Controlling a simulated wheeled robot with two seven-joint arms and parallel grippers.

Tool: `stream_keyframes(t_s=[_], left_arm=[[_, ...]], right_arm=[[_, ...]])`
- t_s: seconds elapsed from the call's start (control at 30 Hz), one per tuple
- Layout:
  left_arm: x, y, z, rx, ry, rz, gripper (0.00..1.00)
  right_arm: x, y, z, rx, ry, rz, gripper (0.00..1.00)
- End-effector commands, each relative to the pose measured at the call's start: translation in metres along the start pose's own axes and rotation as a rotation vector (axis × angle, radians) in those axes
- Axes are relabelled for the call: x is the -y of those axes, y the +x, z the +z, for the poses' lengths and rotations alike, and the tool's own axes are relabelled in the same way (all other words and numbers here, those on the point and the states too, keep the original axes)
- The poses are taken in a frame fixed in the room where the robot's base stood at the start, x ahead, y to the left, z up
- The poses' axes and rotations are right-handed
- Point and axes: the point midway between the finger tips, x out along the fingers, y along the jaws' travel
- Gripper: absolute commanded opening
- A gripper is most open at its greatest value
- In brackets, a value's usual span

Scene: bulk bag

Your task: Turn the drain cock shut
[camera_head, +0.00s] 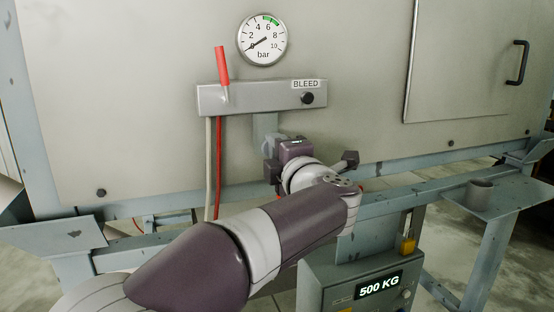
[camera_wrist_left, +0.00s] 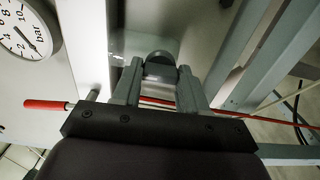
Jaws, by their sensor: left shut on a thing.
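My left arm reaches in from the lower left of the head view, and its gripper (camera_head: 273,160) is below the grey panel, its fingertips mostly hidden by the hand and wrist. In the left wrist view the two fingers (camera_wrist_left: 160,78) are closed on either side of a dark grey, round-topped piece, which looks like the drain cock's handle (camera_wrist_left: 158,58). In the head view a grey fitting (camera_head: 265,128) hangs under the panel just above the gripper; the handle's angle is hidden there. My right gripper is in neither view.
A grey panel (camera_head: 215,100) marked BLEED carries a red-handled lever (camera_head: 222,66) and a black knob (camera_head: 307,98). A gauge (camera_head: 262,40) reads near zero. Pale and red pipes (camera_head: 219,160) run down at left. A 500 KG display box (camera_head: 330,280) and frame rails stand below.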

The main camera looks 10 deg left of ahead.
Motion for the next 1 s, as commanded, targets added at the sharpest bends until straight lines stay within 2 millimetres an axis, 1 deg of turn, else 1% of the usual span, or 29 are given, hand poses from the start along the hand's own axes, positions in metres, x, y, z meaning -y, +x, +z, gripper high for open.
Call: stream_keyframes(t_s=[0.47, 0.5, 0.53, 0.57, 0.87, 0.97, 1.0], left_arm=[[-0.001, 0.000, 0.000, -0.001, -0.015, 0.002, 0.12], [-0.002, 0.000, 0.000, -0.001, -0.015, 0.002, 0.52], [-0.001, 0.000, 0.000, -0.001, -0.015, 0.002, 0.62], [-0.001, 0.000, 0.000, -0.001, -0.015, 0.002, 0.68], [0.000, -0.002, 0.000, 0.000, -0.012, 0.001, 0.68], [0.001, -0.011, 0.001, 0.001, -0.012, 0.002, 0.68], [0.002, -0.019, 0.001, 0.004, -0.013, 0.002, 0.68]], right_arm=[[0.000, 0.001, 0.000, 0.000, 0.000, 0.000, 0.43], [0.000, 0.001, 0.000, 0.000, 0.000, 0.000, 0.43], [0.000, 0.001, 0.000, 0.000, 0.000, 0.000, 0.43], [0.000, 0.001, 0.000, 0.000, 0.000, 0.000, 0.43], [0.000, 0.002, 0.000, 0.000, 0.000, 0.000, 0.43], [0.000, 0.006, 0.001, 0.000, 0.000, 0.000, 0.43], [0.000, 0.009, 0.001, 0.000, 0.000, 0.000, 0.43]])
